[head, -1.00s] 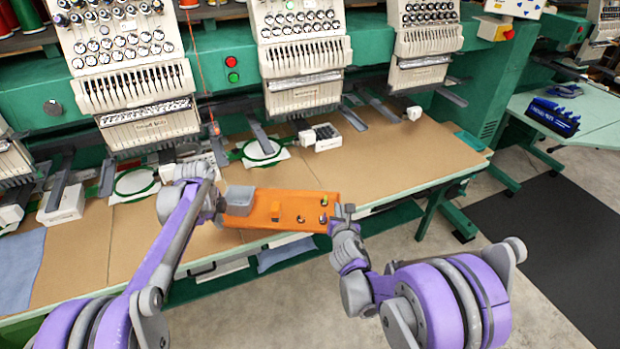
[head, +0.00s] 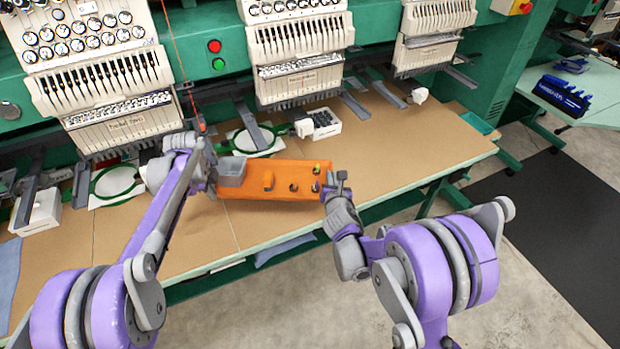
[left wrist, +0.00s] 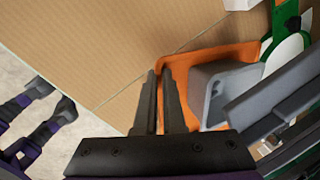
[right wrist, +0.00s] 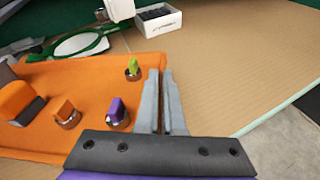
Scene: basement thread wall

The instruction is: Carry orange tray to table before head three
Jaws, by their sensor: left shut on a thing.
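The orange tray (head: 285,207) is held level between my two arms, over the front part of the brown tabletop; I cannot tell whether it touches it. It carries a grey bin (head: 232,171) at its left end, an orange block (head: 268,181) and several small pegs with coloured tops, one purple (right wrist: 117,109). My left gripper (left wrist: 163,76) is shut on the tray's left rim beside the bin. My right gripper (right wrist: 163,76) has its fingers close about the right rim and looks shut on it. The middle embroidery head (head: 300,75) stands behind the tray, to the right.
The brown tabletop (head: 400,150) is clear to the right of the tray. Behind the tray lie a green hoop (head: 253,139) and a white box with dark contents (head: 322,124). Another hoop (head: 118,181) is at left. A dark mat (head: 560,220) covers floor at right.

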